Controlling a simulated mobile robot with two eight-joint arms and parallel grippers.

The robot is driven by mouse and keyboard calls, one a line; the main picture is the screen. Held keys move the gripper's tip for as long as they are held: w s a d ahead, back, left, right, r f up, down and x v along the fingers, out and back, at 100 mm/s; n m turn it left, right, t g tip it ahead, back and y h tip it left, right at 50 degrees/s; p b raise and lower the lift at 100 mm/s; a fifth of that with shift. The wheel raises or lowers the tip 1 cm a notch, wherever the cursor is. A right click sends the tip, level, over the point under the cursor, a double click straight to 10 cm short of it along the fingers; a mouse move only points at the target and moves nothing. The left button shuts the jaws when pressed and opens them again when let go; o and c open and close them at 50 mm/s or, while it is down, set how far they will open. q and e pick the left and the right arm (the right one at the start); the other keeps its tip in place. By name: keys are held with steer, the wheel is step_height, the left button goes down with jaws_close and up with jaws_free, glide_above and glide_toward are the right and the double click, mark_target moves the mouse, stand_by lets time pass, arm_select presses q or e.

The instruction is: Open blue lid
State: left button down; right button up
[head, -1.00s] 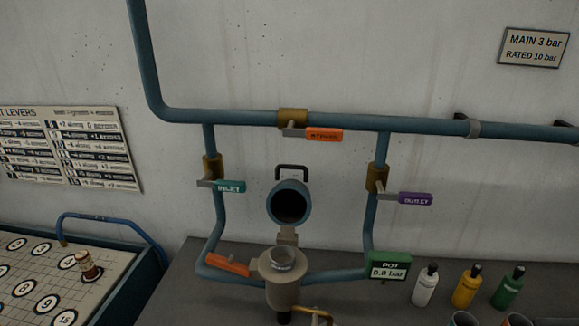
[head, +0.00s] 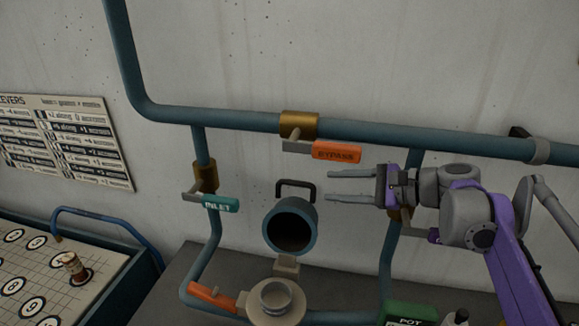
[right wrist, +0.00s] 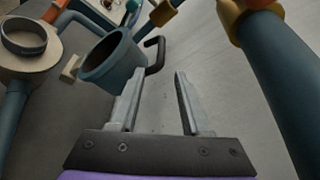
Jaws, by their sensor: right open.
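The blue lid (head: 306,243) is a round, hollow blue cap with a dark inside and a black handle (head: 296,184) behind its top. It stands tipped up on a hinge block behind the open mouth of the beige pot (head: 276,302). My right gripper (head: 326,186) is open and empty, its fingers pointing left just right of the handle. In the right wrist view the blue lid (right wrist: 112,62) and its handle (right wrist: 160,54) lie beyond the fingertips (right wrist: 157,85), mostly by the left one; no contact is evident. My left gripper is not in view.
Blue pipes frame the lid, with an orange bypass lever (head: 336,151) above and a teal inlet lever (head: 221,203) left. My right arm partly hides the outlet valve. An orange lever (head: 212,300) sits left of the pot. A numbered board (head: 40,275) lies at left.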

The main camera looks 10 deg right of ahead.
mark_target(303, 184)
steer(key=x, duration=0.9)
steer(key=shift+a+r+p, duration=0.3)
steer(key=shift+a, duration=0.3)
steer(key=shift+c, duration=0.2)
jaws_close()
stand_by(0.7)
